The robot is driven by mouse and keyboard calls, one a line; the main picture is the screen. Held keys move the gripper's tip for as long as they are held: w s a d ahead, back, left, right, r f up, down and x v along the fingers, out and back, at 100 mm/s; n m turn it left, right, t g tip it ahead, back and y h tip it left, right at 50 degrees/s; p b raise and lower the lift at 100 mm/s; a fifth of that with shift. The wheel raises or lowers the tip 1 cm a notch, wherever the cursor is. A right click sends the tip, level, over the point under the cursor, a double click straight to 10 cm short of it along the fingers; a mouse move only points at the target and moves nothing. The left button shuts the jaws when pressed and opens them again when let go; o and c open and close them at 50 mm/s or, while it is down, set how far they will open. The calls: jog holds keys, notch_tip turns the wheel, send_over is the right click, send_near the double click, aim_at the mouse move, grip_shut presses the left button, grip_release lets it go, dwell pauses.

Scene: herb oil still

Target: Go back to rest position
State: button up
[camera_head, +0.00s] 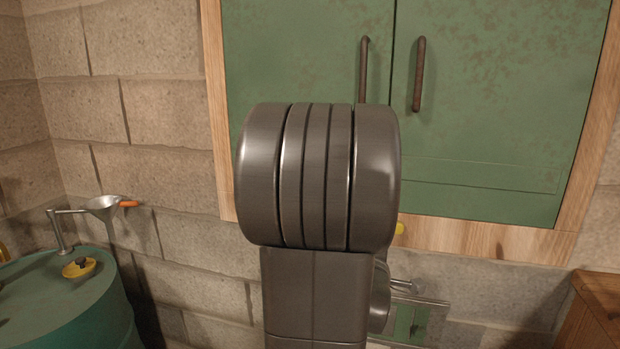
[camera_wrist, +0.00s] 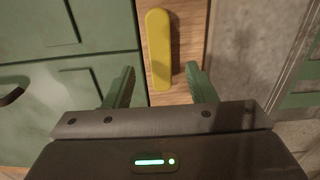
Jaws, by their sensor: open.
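Beyond the fingertips, a yellow bar-shaped piece (camera_wrist: 158,50) lies against a wooden frame strip. I cannot tell whether the fingers touch the wood. In the head view my dark grey arm fills the middle and hides the gripper. A small part of a yellow piece (camera_head: 400,228) shows at the arm's right edge on the wooden frame.
A green cabinet (camera_head: 480,120) with two dark handles and a wooden frame (camera_head: 440,233) is on the block wall. A green drum (camera_head: 70,300) stands at lower left, with a funnel (camera_head: 103,206) above it. A wooden piece of furniture (camera_head: 600,310) is at lower right.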

jog(key=w+m+p, duration=0.2)
jog(key=m+p, duration=0.1)
jog(key=w+d+m+p, duration=0.1)
jog(key=w+m+p, duration=0.2)
jog(key=m+p, duration=0.1)
jog(key=shift+w+d+m, duration=0.1)
jog(key=shift+d+m, duration=0.1)
jog(key=shift+m, duration=0.1)
jog(key=shift+f, duration=0.1)
dwell(0.6)
